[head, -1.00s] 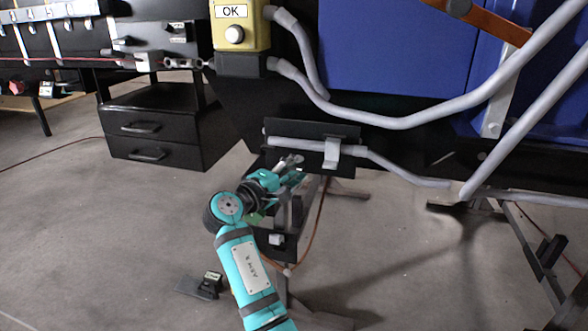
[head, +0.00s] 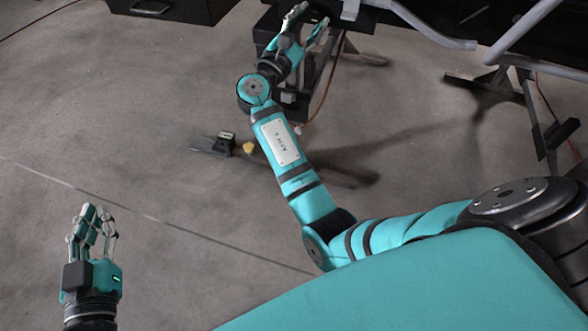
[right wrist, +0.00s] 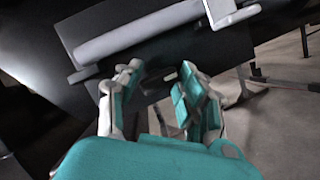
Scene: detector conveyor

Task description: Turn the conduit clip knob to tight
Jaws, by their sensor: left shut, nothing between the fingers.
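The grey conduit clip (head: 350,10) is at the top edge of the head view, partly cut off. In the right wrist view the grey conduit (right wrist: 150,30) crosses a black plate (right wrist: 228,50), and a light clip part (right wrist: 222,10) shows at the top. I cannot make out the knob clearly. My right gripper (head: 310,18) is just left of the clip in the head view. In the right wrist view my right gripper (right wrist: 160,70) is open, its fingers apart in front of the plate, nothing visibly held. My left gripper (head: 93,214) is shut and empty, over the floor at lower left.
Grey pipes (head: 430,35) run to the right of the clip. Dark stand legs (head: 505,85) reach the floor there. A small dark block (head: 226,138) and a yellow piece (head: 249,148) show near my right forearm. The floor at left is open.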

